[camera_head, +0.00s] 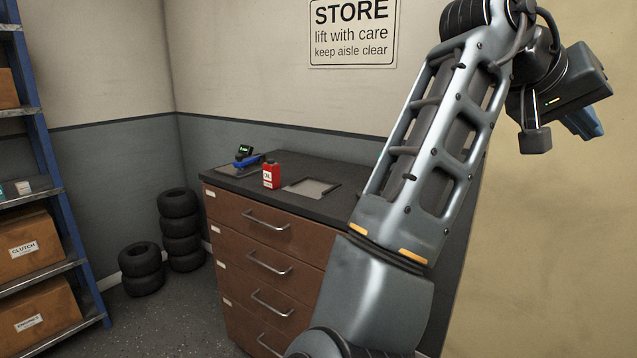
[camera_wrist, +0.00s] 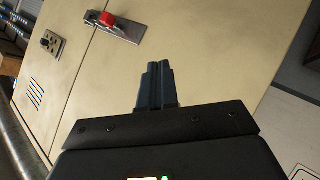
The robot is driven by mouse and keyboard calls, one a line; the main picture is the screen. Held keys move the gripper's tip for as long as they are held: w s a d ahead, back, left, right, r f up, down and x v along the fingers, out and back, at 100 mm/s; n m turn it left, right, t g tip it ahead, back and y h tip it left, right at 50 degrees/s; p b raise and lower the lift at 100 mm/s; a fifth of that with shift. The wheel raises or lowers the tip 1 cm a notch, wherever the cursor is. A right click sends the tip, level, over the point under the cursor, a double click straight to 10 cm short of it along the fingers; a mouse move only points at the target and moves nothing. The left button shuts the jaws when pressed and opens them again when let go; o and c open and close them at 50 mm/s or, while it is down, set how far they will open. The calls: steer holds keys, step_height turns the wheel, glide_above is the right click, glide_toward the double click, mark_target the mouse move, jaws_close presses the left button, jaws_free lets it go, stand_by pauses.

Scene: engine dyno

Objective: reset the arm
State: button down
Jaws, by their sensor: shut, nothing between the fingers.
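My arm rises across the right half of the head view, folded at the elbow, with the wrist high at the right. My gripper (camera_wrist: 159,72) shows in the wrist view with its two dark fingers together and nothing between them. In the head view only part of its blue-grey fingers (camera_head: 584,122) shows behind the dark wrist housing. The gripper is in the air, apart from the drawer cabinet (camera_head: 265,233) and the things on it.
A red bottle (camera_head: 271,175), a blue and black device (camera_head: 246,158) and a grey tray (camera_head: 312,188) are on the cabinet top. Stacked tyres (camera_head: 181,230) stand left of it. A blue shelf (camera_head: 48,150) holds boxes. The wrist view shows a beige panel with a red knob (camera_wrist: 107,20).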

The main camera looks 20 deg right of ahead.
steer(key=w+f+n+t+h, duration=0.5)
steer(key=f+n+t, duration=0.3)
steer(key=f+t, duration=0.3)
steer(key=s+a+f+n+t+y, duration=0.3)
steer(key=s+a+f+n+y, duration=0.15)
steer(key=f, duration=0.45)
steer(key=s+a+f+n+t+y, duration=0.3)
steer(key=a+f+n+y, duration=0.15)
steer(key=f, duration=0.45)
steer(key=s+a+f+y, duration=0.4)
steer(key=s+a+f, duration=0.1)
steer(key=s, duration=0.3)
steer(key=s+a+m+y, duration=0.2)
steer(key=s+a+m, duration=0.1)
steer(key=s, duration=0.8)
steer(key=s+a+m+g+y, duration=0.1)
steer(key=s+a+m+y, duration=0.1)
steer(key=s+a, duration=0.4)
steer(key=s+m, duration=0.1)
steer(key=s, duration=0.3)
steer(key=shift+s+a, duration=0.3)
steer(key=shift+s, duration=0.1)
steer(key=shift+r, duration=0.1)
